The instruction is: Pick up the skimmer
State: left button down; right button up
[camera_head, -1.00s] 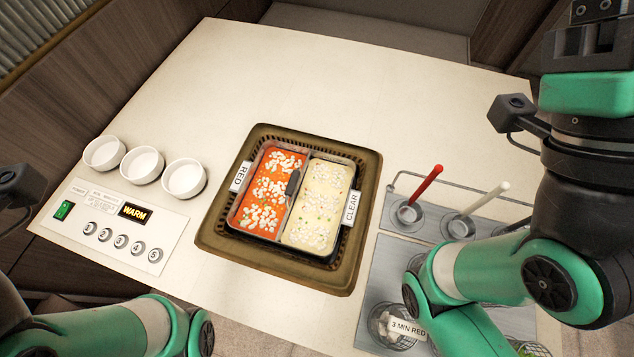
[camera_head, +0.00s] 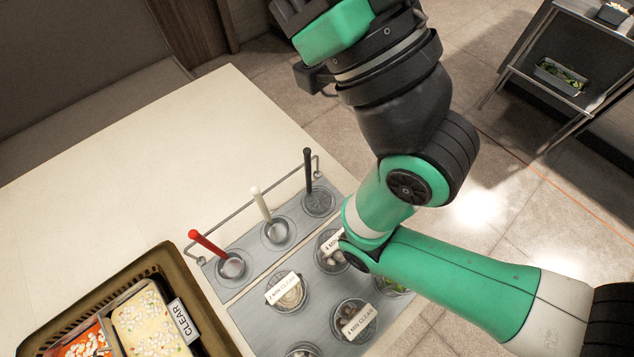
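The skimmer (camera_head: 307,172) stands upright by its black handle in the far right holder of the grey station, its round mesh-like head low in the holder. My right arm rises to the right of it, apart from it. My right gripper (camera_head: 290,12) is only partly in view at the top edge, its fingertips cut off, so whether it is open or shut does not show. My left gripper is out of view.
A red-handled ladle (camera_head: 207,244) and a white-handled ladle (camera_head: 261,206) stand beside the skimmer, with a wire rail (camera_head: 246,219) behind. Labelled ingredient baskets (camera_head: 288,292) sit in front. The white counter (camera_head: 150,180) is bare to the left.

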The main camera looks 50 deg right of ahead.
dwell(0.4)
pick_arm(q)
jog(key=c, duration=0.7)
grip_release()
